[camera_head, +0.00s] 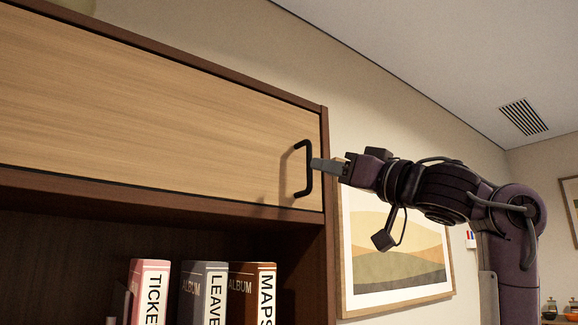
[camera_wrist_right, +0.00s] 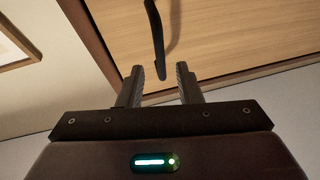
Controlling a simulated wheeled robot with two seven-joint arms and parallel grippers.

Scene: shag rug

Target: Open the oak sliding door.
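The oak sliding door (camera_head: 150,105) is a pale wood panel that fills the upper compartment of a dark cabinet, up to its right side post. A black bar handle (camera_head: 299,193) stands upright near the door's right end. My right gripper (camera_head: 316,165) reaches in from the right, its fingertips at the handle's bar. In the right wrist view its two fingers (camera_wrist_right: 160,72) are apart, with the handle (camera_wrist_right: 154,28) in the gap between them and space on both sides. The oak door (camera_wrist_right: 235,35) fills the background there. My left gripper is out of view.
An open shelf below the door holds upright albums and binders, among them a brown one (camera_head: 247,285). The dark cabinet frame (camera_head: 325,230) edges the door. A framed landscape picture (camera_head: 395,250) hangs on the wall behind my right arm.

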